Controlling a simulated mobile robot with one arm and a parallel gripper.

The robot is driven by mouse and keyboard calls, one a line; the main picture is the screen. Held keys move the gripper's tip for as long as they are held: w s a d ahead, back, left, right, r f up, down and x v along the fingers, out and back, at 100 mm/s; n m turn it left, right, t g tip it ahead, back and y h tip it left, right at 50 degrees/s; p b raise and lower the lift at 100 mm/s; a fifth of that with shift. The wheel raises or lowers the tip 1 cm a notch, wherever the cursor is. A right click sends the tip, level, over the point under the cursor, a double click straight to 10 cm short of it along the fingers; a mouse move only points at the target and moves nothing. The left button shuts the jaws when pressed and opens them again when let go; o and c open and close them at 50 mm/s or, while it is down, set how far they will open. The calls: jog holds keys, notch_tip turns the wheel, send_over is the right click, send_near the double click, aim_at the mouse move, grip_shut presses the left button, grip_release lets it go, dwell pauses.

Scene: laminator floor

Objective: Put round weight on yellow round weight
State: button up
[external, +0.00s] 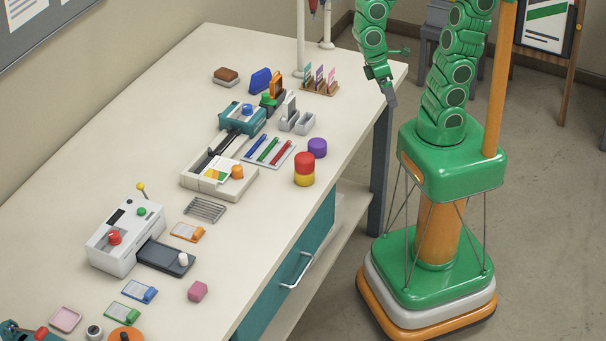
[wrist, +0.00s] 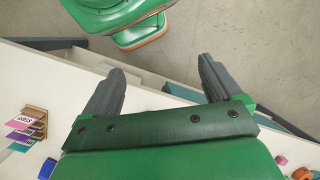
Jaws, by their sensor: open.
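A red round weight (external: 304,161) sits on top of a yellow round weight (external: 304,179) near the front edge of the white table, and the two look stacked and upright. A purple round weight (external: 317,148) stands beside them, a little farther back. My gripper (external: 391,99) hangs in the air by the table's far right corner, well away from the weights. In the wrist view my gripper (wrist: 161,66) has its two dark fingers spread wide with nothing between them. I cannot clearly make out the weights in the wrist view.
A tray of pens (external: 268,150) lies just left of the weights. A rack of upright cards (external: 320,82) stands near the far end, and it also shows in the wrist view (wrist: 27,130). A white laminator-like machine (external: 125,236) is at the near left.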

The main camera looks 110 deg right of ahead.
jog(key=s+d+r+n+t+h, duration=0.1)
jog(key=s+d+n+h, duration=0.1)
jog(key=s, duration=0.3)
jog(key=shift+s+d+n, duration=0.2)
jog(key=shift+d+n, duration=0.1)
jog(key=shift+d, duration=0.15)
dwell(1.0)
